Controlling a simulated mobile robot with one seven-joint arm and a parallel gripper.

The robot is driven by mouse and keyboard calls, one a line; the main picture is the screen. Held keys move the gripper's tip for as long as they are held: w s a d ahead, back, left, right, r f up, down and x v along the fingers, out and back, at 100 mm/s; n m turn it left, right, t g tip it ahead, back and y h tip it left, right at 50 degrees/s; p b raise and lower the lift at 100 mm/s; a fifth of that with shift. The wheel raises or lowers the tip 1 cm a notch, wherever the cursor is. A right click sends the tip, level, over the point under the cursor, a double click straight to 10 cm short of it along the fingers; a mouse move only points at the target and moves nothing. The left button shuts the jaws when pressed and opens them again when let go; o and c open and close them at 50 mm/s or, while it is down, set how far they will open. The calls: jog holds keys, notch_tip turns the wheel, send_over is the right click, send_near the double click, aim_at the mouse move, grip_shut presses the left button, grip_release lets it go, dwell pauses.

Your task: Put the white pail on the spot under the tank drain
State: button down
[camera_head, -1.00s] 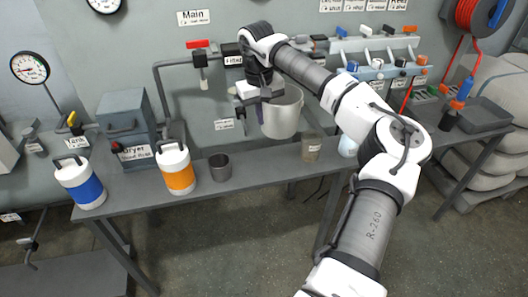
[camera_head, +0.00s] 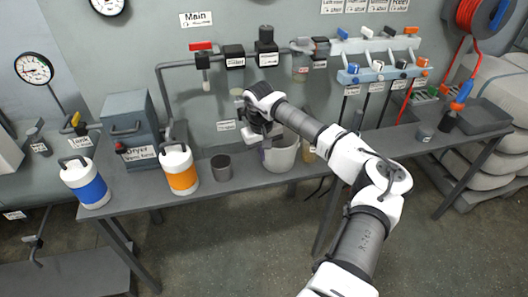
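The white pail (camera_head: 283,157) is upright near the front edge of the workbench, at the middle of the view. My gripper (camera_head: 266,143) is at the pail's left rim and appears shut on it; the fingertips are partly hidden. Whether the pail's bottom touches the bench or hangs just above it, I cannot tell. At the lower left a bent drain pipe (camera_head: 36,250) with a valve hangs above a low grey platform (camera_head: 75,275). A small label, too small to read, is on the wall above this pipe. My gripper and the pail are far to the right of it.
On the workbench (camera_head: 250,186) stand a blue-banded container (camera_head: 86,185), an orange-banded container (camera_head: 178,170), a dark grey cup (camera_head: 221,167) and the dryer box (camera_head: 130,130). The floor in front is clear.

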jog(key=shift+f, duration=0.1)
jog(key=c, duration=1.7)
grip_release()
